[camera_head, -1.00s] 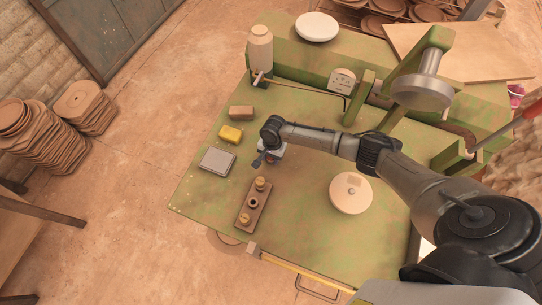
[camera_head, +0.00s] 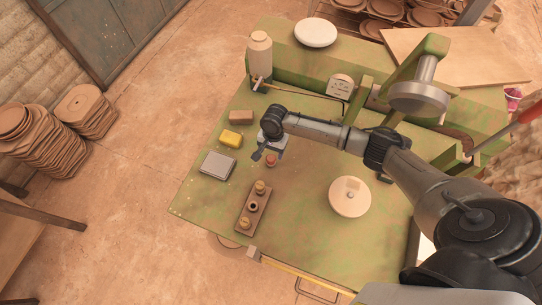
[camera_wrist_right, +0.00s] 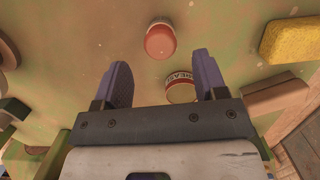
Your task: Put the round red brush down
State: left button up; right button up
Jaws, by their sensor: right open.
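The round red brush (camera_head: 271,160) stands on the green table, just beside my right gripper. In the right wrist view the brush (camera_wrist_right: 160,40) shows a red round top with a pale edge, beyond the fingertips and apart from them. My right gripper (camera_head: 263,152) is open and empty; its two dark fingers (camera_wrist_right: 162,80) stand apart in the wrist view. My left gripper is not in view.
A yellow sponge (camera_head: 231,138), a brown block (camera_head: 241,117) and a grey box (camera_head: 217,164) lie left of the gripper. A wooden holder with brass pieces (camera_head: 253,206) is nearer, and a pale disc (camera_head: 350,197) lies right. Table between holder and disc is clear.

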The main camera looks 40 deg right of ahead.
jog(key=shift+w+d+r, duration=0.1)
jog(key=shift+d+r, duration=0.1)
jog(key=shift+r, duration=1.1)
jog(key=shift+w+d+r, duration=0.1)
jog(key=shift+d+r, duration=0.05)
jog(key=shift+r, duration=1.1)
